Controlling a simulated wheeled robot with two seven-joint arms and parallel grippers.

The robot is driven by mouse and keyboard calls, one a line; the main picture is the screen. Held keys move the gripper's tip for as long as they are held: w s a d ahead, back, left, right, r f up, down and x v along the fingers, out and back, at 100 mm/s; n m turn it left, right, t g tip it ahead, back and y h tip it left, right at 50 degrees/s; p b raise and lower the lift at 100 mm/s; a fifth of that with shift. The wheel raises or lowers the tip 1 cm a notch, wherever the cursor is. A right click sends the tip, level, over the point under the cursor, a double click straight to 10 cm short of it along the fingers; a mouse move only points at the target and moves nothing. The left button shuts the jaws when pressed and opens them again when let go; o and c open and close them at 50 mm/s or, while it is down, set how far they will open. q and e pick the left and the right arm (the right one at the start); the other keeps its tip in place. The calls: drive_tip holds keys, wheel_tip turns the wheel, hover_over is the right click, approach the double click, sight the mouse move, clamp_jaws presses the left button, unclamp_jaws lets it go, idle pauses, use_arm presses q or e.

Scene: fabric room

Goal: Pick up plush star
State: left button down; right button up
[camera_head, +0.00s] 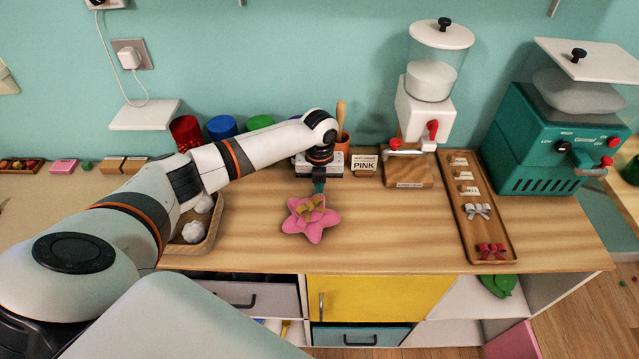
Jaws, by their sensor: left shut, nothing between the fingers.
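A pink plush star (316,232) lies on the wooden counter, with a yellow bow on its upper part. My left arm comes in from the left and reaches over the counter. My left gripper (319,187) points down at the star's upper tip, right by the bow. Its fingers are small in the picture and look closed, with nothing held. Whether the fingertips touch the star cannot be told. My right gripper is not in view.
A tray (209,240) with white stuffing lies left of the star, partly behind my arm. A dispenser (420,115), a wooden tray of bows (484,228) and a teal machine (549,145) stand to the right. The counter (390,235) right of the star is clear.

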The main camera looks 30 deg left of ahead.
sight(319, 195)
use_arm(q)
drive_tip(key=s+p, duration=0.1)
drive_tip(key=s+d+p, duration=0.1)
drive_tip(key=s+p, duration=0.1)
drive_tip(key=p, duration=0.1)
drive_tip(key=shift+d+r, duration=0.4)
drive_tip(key=s+d+p, duration=0.1)
drive_tip(key=s, duration=0.1)
drive_tip(key=s+d+p, duration=0.1)
drive_tip(key=p, duration=0.1)
drive_tip(key=s+d+p, duration=0.1)
drive_tip(key=s, duration=0.1)
drive_tip(key=shift+s+d+f, duration=0.15)
drive_tip(key=shift+s+d, duration=0.05)
drive_tip(key=shift+s, duration=0.1)
drive_tip(key=shift+s+d+f+p, duration=0.2)
drive_tip(key=shift+s+p, duration=0.1)
